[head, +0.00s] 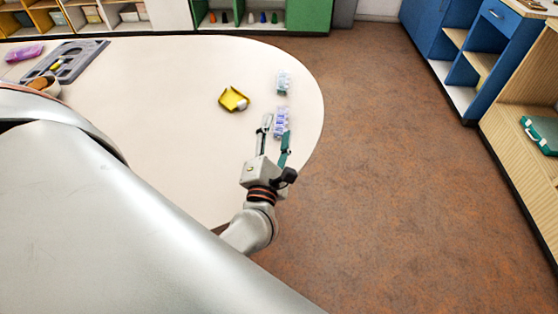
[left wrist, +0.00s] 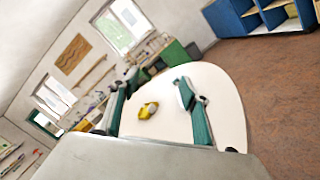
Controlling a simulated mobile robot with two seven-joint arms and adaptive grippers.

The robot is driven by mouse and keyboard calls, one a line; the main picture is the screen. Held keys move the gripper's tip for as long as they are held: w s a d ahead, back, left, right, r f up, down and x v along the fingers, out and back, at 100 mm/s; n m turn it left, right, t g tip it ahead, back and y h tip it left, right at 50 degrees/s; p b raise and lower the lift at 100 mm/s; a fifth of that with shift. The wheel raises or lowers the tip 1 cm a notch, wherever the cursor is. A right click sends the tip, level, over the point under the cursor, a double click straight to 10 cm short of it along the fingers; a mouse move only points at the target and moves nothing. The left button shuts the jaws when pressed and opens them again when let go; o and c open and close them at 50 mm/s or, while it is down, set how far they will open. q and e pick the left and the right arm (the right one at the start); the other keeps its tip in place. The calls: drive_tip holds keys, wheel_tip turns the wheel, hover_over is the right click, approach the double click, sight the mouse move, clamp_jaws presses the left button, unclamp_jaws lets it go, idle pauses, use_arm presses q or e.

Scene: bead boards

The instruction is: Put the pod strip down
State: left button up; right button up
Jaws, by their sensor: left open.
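A purple-blue pod strip (head: 281,121) lies on the white table near its rounded right edge. A second, pale teal strip (head: 284,81) lies farther back along the same edge. My left gripper (head: 276,127) is open, with its fingers reaching up to the near end of the purple-blue strip. I see nothing clamped between the fingers, and I cannot tell whether they touch the strip. In the left wrist view the two fingers (left wrist: 158,103) stand wide apart. My right gripper is not in view.
A yellow tray (head: 233,99) with a whitish item sits left of the strips. A grey organiser tray (head: 75,62) and a purple case (head: 24,53) lie at the table's far left. The middle of the white table (head: 165,110) is clear. Brown floor lies beyond its right edge.

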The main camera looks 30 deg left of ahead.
use_arm(q)
drive_tip(key=s+d+f+m+h, duration=0.3)
drive_tip(key=d+f+m+h, duration=0.25)
drive_tip(key=m, duration=0.65)
drive_tip(key=s+d+f+m+h, duration=0.2)
drive_tip(key=d+f+m+h, duration=0.4)
drive_tip(key=m, duration=0.6)
drive_tip(key=s+f+m+g+y+p, duration=0.1)
drive_tip(key=s+f+m+g, duration=0.6)
drive_tip(key=s+f+m, duration=0.3)
wheel_tip(320, 180, down, 4)
drive_tip(key=shift+a+f+m, duration=0.15)
drive_tip(key=shift+m, duration=0.25)
drive_tip(key=shift+s, duration=0.1)
